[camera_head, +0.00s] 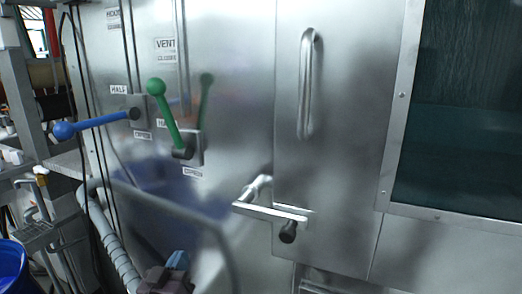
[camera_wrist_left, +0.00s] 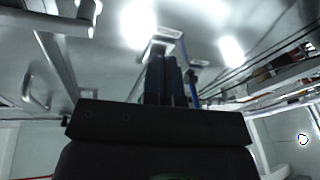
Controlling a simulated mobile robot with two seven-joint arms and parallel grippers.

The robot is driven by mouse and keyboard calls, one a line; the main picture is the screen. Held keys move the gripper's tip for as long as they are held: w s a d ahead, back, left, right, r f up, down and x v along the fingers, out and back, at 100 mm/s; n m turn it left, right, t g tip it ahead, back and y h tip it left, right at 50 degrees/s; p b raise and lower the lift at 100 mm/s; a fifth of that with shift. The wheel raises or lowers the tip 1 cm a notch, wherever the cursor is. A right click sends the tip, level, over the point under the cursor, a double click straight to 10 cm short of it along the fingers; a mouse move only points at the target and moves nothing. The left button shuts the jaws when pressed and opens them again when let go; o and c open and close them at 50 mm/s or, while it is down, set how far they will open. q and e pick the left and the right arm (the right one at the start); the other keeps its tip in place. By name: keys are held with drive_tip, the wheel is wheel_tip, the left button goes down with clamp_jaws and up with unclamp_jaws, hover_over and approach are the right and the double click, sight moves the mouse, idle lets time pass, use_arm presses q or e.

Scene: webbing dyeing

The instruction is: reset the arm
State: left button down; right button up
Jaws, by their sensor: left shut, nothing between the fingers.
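My left gripper (camera_head: 178,260) shows at the bottom edge of the head view, low in front of the metal machine. In the left wrist view its two dark fingers (camera_wrist_left: 166,75) are together with nothing between them. It is apart from the levers and the door handle. A green-knobbed lever (camera_head: 169,118) tilts up and to the left from its bracket. A blue-knobbed lever (camera_head: 95,122) lies nearly level, pointing left. My right gripper is in neither view.
The steel door has a vertical handle (camera_head: 307,85) and a latch lever (camera_head: 270,211). A dark window (camera_head: 460,120) is at the right. A ribbed hose (camera_head: 118,250), a blue bin (camera_head: 12,268) and racks crowd the lower left.

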use_arm(q)
drive_tip(key=s+a+f+g+y, duration=0.1)
drive_tip(key=s+a+f+g, duration=0.3)
drive_tip(key=s+f, duration=0.8)
drive_tip(key=s+a+f+m+g+y, duration=0.1)
drive_tip(key=s+a+f+g, duration=0.3)
drive_tip(key=s+f, duration=0.8)
drive_tip(key=shift+a+f+m+y, duration=0.3)
drive_tip(key=shift+a+f+y, duration=0.55)
drive_tip(key=shift+f, duration=0.1)
